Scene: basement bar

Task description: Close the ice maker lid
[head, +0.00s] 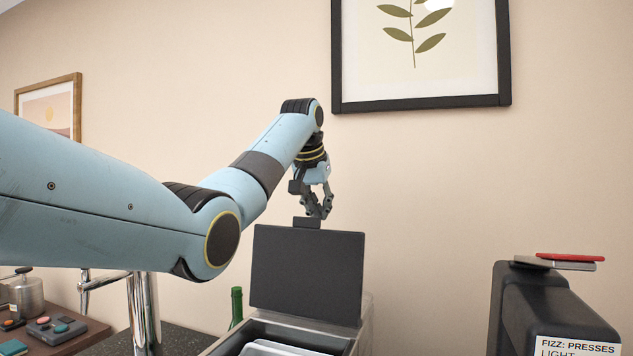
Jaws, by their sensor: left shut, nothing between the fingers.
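The ice maker (363,340) stands at the bottom middle of the head view, its lower part cut off by the frame. Its dark lid (307,272) is raised, close to upright, with a small tab (307,222) on its top edge. The bin below is uncovered and light shapes show inside it. My left gripper (320,213) is shut and empty, pointing down just above or behind the lid's top edge by the tab. I cannot tell whether it touches the lid. My right gripper is not in view.
A dark machine (540,305) with a "FIZZ: PRESSES" label and a red-topped piece (570,257) stands at right. A green bottle (236,306) is left of the ice maker. A chrome tap (143,310) and a wooden board (62,338) with small items are at lower left.

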